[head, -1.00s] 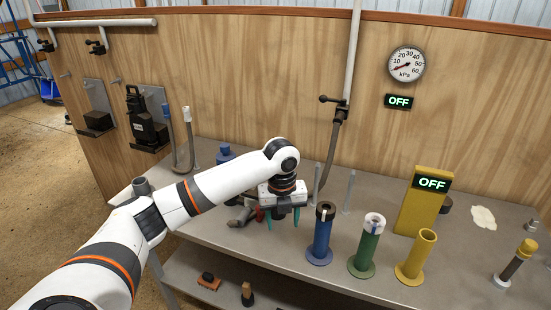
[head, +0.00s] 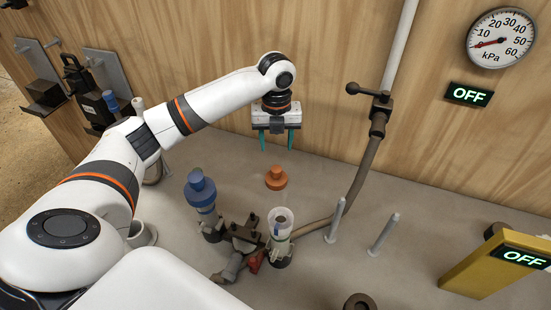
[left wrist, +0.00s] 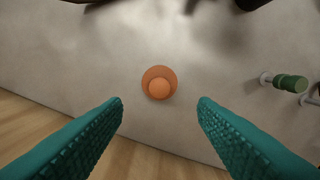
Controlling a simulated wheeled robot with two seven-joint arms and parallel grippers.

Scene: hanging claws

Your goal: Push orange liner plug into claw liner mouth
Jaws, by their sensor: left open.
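The orange liner plug (head: 276,177) stands on the grey bench near the wooden wall. In the left wrist view the plug (left wrist: 159,83) lies beyond and between my two spread teal fingers, touching neither. My left gripper (head: 277,148) is open and empty, pointing down above the plug. The claw (head: 244,238) sits on the bench in front of the plug. One of its cups, with a pale open liner mouth (head: 281,218), faces up. A blue plug (head: 200,188) sits on top of another cup. My right gripper is not in view.
A brown hose (head: 355,185) runs down from a valve (head: 378,105) to the claw. Two grey pegs (head: 383,234) stand right of the claw. A yellow stand (head: 492,265) reading OFF is at the right. The bench around the orange plug is clear.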

